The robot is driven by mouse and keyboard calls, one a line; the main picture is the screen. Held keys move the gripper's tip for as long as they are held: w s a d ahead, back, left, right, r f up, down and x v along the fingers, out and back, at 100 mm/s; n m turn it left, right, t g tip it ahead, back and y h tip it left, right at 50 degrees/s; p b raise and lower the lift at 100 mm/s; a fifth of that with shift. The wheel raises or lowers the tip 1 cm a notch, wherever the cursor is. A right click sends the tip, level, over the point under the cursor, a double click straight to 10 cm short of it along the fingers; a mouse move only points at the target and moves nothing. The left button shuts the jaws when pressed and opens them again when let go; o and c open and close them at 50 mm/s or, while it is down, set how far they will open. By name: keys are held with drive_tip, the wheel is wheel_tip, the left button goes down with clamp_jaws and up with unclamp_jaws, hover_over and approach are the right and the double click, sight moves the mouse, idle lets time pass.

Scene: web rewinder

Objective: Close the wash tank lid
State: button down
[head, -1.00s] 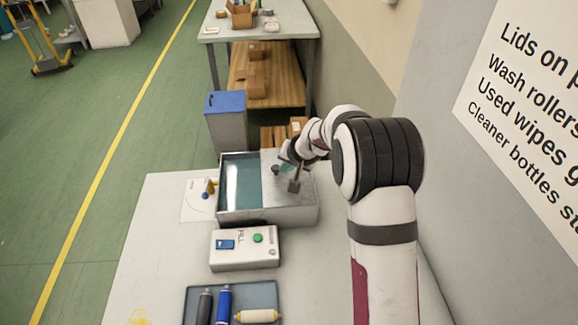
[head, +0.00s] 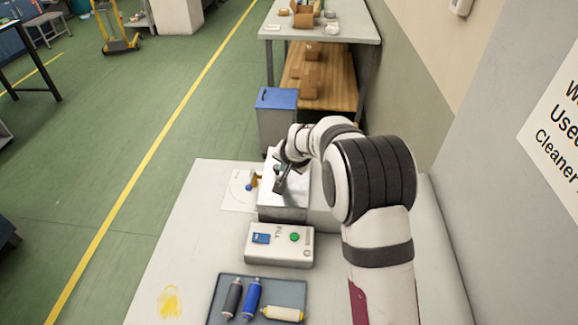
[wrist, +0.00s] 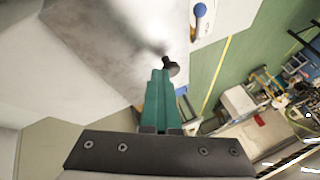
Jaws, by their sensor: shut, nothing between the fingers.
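The wash tank (head: 285,214) is a metal box on the pale bench. Its grey metal lid (head: 298,190) lies over the left part, and no teal liquid shows there. My arm hides much of the tank's right side. The lid also fills the upper left of the wrist view (wrist: 110,45), with a black knob (wrist: 171,69) near its edge. My gripper (wrist: 158,76) has its green fingers shut and empty. Their tips are right beside the knob; whether they touch it I cannot tell.
A white control box (head: 279,246) with a green button stands in front of the tank. A tray (head: 236,311) of rollers lies nearer. A white sheet with a blue-knobbed item (head: 249,187) is left of the tank. A blue-topped bin (head: 276,99) stands behind.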

sight(299, 187)
drive_tip(key=d, duration=0.1)
drive_tip(key=s+d, duration=0.1)
drive_tip(key=s+d+r, duration=0.1)
drive_tip(key=shift+d, duration=0.4)
drive_tip(key=v, duration=0.9)
drive_tip(key=s+d+g, duration=0.3)
drive_tip(key=s, duration=1.5)
drive_tip(key=s+d+m+g+h, duration=0.1)
drive_tip(key=s+d+g, duration=0.2)
drive_tip(key=s, duration=1.5)
drive_tip(key=shift+s+d+r, duration=0.15)
drive_tip(key=shift+d+r, duration=0.15)
drive_tip(key=shift+d, duration=0.4)
